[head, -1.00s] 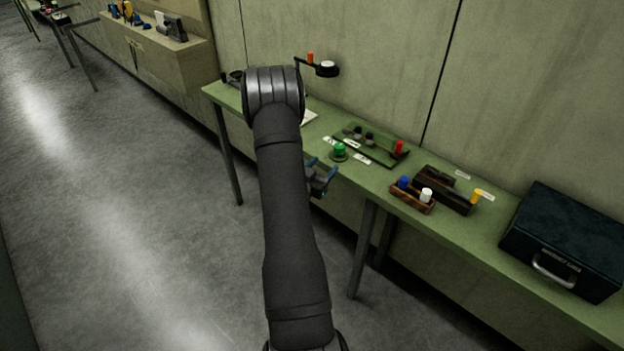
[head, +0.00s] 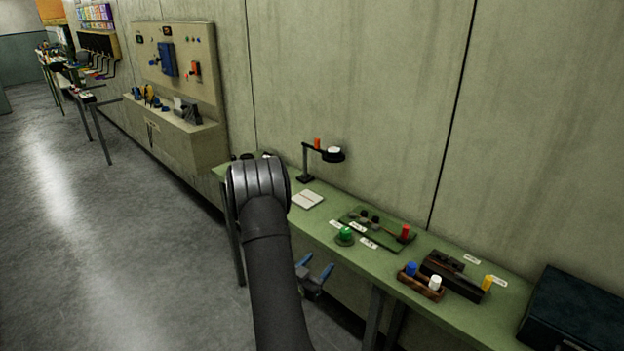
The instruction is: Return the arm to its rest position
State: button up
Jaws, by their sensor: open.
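My arm rises from the bottom of the head view and bends at a dark elbow. My gripper (head: 317,268) shows to the right of the arm, in front of the green bench's (head: 464,325) front edge and below its top. Its two blue-tipped fingers are apart, with nothing between them. Part of the gripper and wrist is hidden behind my arm.
The bench carries a green spool (head: 345,234), a dark green tray (head: 358,216) with a red spool (head: 405,233), a wooden holder (head: 421,284) with blue and white spools, a yellow spool (head: 487,282), a lamp (head: 305,163) and a dark case (head: 572,312). Open floor (head: 120,240) lies left.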

jog(key=x, duration=1.7)
jog(key=shift+w+d, duration=0.15)
jog(key=shift+d, duration=0.05)
jog(key=shift+a, duration=0.1)
jog(key=v, duration=1.7)
jog(key=x, duration=1.7)
jog(key=shift+h, duration=0.3)
jog(key=shift+m+g+h, duration=0.6)
jog(key=shift+m+g, duration=0.1)
jog(key=v, duration=1.7)
jog(key=n+t+y, duration=0.4)
jog(key=n+y, duration=0.1)
jog(key=y, duration=0.1)
send_near(341, 236)
jog(key=shift+w+d+r, duration=0.2)
jog(key=shift+d+r, duration=0.6)
jog(key=shift+r, duration=0.15)
